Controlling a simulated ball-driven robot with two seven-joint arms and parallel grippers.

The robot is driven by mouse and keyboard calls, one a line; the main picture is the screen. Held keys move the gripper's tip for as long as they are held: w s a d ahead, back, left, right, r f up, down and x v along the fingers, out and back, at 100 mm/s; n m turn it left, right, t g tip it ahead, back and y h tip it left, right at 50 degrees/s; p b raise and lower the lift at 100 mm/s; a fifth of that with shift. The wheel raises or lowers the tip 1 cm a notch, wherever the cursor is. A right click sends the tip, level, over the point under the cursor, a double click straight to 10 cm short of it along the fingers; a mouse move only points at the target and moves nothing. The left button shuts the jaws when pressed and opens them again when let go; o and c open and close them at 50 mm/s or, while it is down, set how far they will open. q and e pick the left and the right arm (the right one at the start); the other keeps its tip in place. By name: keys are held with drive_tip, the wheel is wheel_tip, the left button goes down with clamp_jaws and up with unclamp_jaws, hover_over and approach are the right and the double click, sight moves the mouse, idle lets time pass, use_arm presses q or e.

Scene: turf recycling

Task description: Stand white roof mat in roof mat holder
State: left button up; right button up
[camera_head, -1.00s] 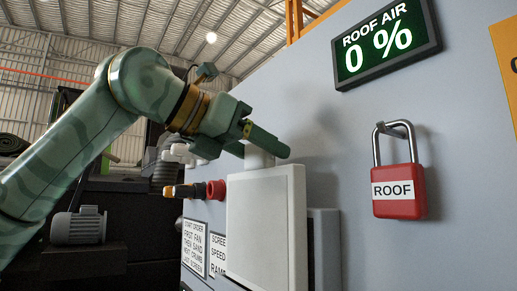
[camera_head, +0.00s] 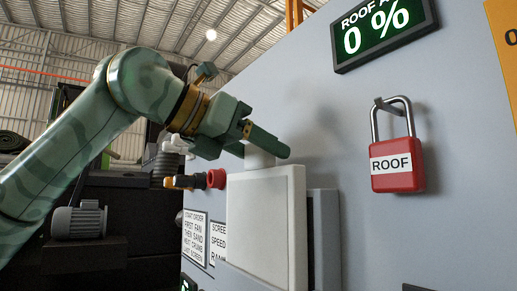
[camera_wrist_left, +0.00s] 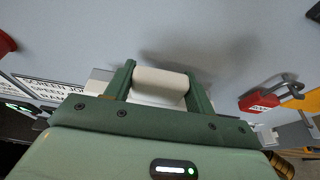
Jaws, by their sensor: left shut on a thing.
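The white roof mat (camera_head: 265,225) is a pale upright panel with a thick white grip (camera_head: 258,157) on its top edge. My left gripper (camera_wrist_left: 160,80) is shut on this grip, with a green finger on each side in the left wrist view. A grey piece fixed to the wall, likely the roof mat holder (camera_head: 325,240), shows behind the mat's right edge. My right gripper is not in view.
A red padlock (camera_head: 397,165) marked ROOF hangs on a hook right of the mat. A green display (camera_head: 385,32) reads 0 %. A red knob (camera_head: 216,178) and label plates (camera_head: 195,237) are left of the mat. The wall between mat and padlock is bare.

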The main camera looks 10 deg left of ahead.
use_arm(q)
drive_tip(key=shift+f+b, duration=1)
drive_tip(key=shift+f, duration=0.2)
drive_tip(key=o, duration=1.2)
drive_tip(key=shift+r, duration=0.1)
drive_tip(key=shift+o, duration=0.2)
drive_tip(key=shift+a, duration=0.1)
drive_tip(key=shift+s+a+r, duration=0.1)
drive_tip(key=shift+s+a, duration=0.1)
drive_tip(key=shift+s, duration=0.05)
drive_tip(key=b+v, duration=0.2)
drive_tip(key=v, duration=1.3)
drive_tip(key=shift+s+a, duration=0.2)
drive_tip(key=shift+s, duration=0.1)
